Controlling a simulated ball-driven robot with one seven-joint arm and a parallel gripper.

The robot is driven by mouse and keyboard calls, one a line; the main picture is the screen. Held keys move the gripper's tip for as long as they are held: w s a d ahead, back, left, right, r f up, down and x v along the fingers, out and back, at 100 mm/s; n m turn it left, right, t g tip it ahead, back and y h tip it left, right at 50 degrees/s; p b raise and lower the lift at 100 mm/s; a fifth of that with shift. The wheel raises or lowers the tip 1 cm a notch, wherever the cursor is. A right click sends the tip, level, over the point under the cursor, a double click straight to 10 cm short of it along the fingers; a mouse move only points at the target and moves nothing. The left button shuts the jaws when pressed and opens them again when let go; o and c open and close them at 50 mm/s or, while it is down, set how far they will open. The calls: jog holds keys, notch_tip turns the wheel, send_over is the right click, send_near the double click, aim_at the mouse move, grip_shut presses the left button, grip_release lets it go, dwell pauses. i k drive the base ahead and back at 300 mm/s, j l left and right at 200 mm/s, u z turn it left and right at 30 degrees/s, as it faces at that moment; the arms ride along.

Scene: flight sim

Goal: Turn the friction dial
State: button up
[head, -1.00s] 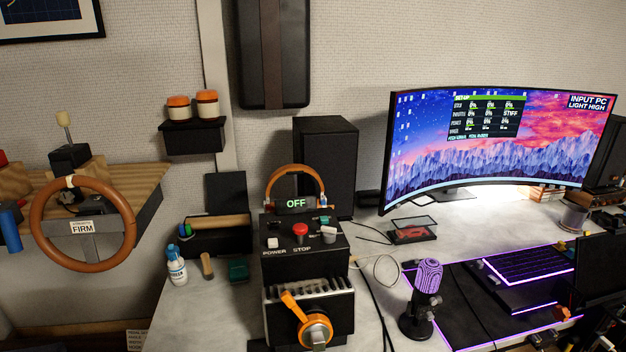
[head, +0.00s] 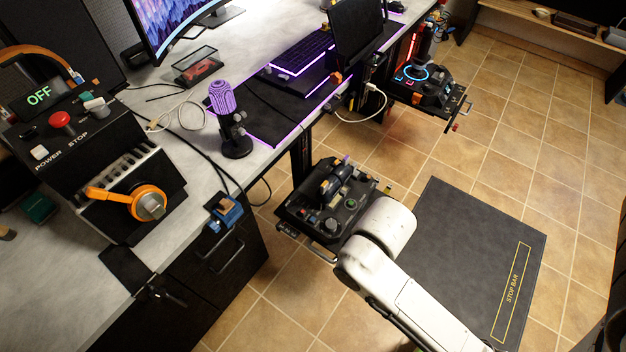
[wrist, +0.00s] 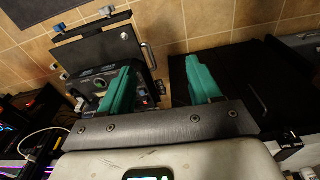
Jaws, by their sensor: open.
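No dial in view carries a readable friction label. A black control unit (head: 296,208) with several knobs and levers sits beside the desk in the head view. A small round green-ringed dial (head: 331,225) is on its face. In the wrist view a similar green-ringed dial (wrist: 100,84) shows just left of the left finger, which hides part of the unit around it. My gripper (wrist: 163,84) is open, its two teal fingers apart with nothing between them. In the head view my white arm reaches the unit's right side; the fingers are hidden there.
A black box with an orange lever (head: 112,197) and an OFF display (head: 39,95) stands on the desk. A purple microphone (head: 226,118) stands nearby. A second control unit (head: 428,88) is farther back. A dark STOP BAR mat (head: 450,240) lies on the tiled floor.

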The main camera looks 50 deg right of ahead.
aim_at(331, 225)
jog(key=k+l, duration=1.25)
jog(key=l, duration=0.2)
jog(key=i+u, duration=0.05)
